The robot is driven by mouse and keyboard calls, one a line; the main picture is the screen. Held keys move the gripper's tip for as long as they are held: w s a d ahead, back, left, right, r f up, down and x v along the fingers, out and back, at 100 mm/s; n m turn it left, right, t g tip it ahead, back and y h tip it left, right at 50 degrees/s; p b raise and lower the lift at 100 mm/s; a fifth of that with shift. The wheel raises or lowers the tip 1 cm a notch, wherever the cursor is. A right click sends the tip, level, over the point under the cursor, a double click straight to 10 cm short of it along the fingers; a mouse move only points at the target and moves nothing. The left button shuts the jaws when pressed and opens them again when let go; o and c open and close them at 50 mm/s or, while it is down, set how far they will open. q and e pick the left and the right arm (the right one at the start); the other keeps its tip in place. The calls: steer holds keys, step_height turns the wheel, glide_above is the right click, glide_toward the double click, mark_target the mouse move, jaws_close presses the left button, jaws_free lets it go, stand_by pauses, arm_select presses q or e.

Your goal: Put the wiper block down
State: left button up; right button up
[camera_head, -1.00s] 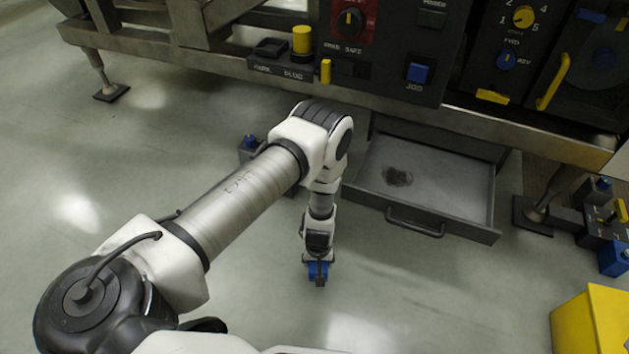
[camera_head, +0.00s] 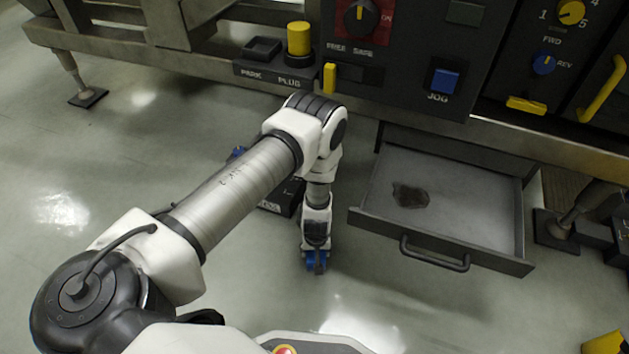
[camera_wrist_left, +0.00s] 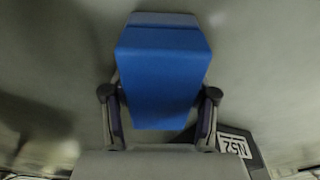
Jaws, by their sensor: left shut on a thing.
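The wiper block is a blue block (camera_wrist_left: 160,75) with a grey-blue far end, filling the middle of the left wrist view. My left gripper (camera_wrist_left: 160,97) is shut on it, one finger on each side. In the head view, the left gripper (camera_head: 316,256) points down in front of the cabinet, left of the open drawer. My right gripper is in neither view.
An open grey drawer (camera_head: 490,220) with a dark stain inside (camera_head: 410,195) stands right of my gripper. A dark box marked N52 (camera_wrist_left: 238,148) is close by, partly behind my arm in the head view. A PARK tray (camera_head: 262,48) and yellow plug (camera_head: 299,38) are on the cabinet ledge.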

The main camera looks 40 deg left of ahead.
arm_select(q)
steer(key=shift+f, duration=0.1)
steer(key=o, duration=1.2)
steer(key=shift+r, duration=0.2)
steer(key=r+p, duration=0.2)
steer(key=r, duration=0.2)
steer(key=r+p, duration=0.2)
steer(key=r, duration=0.2)
steer(key=s+d+r+p, duration=0.1)
steer(key=r+p, duration=0.1)
steer(key=r, duration=0.1)
steer(key=shift+r, duration=0.4)
steer(key=s+d+r+m, duration=0.1)
steer(key=s+r+m, duration=0.1)
steer(key=s, duration=0.4)
steer(key=s+d+r+m, duration=0.1)
steer(key=s+r+m, duration=0.1)
steer(key=s, duration=0.5)
steer(key=s+d+r+m+g, duration=0.1)
steer(key=s+r+m, duration=0.1)
steer(key=s+r, duration=0.2)
steer(key=shift+s+d+r+m+h, duration=0.1)
steer(key=shift+s+r+m+h, duration=0.1)
steer(key=shift+s, duration=0.6)
steer(key=shift+s+d+r+m+h, duration=0.1)
steer(key=shift+s+m+h, duration=0.1)
steer(key=shift+s, duration=0.6)
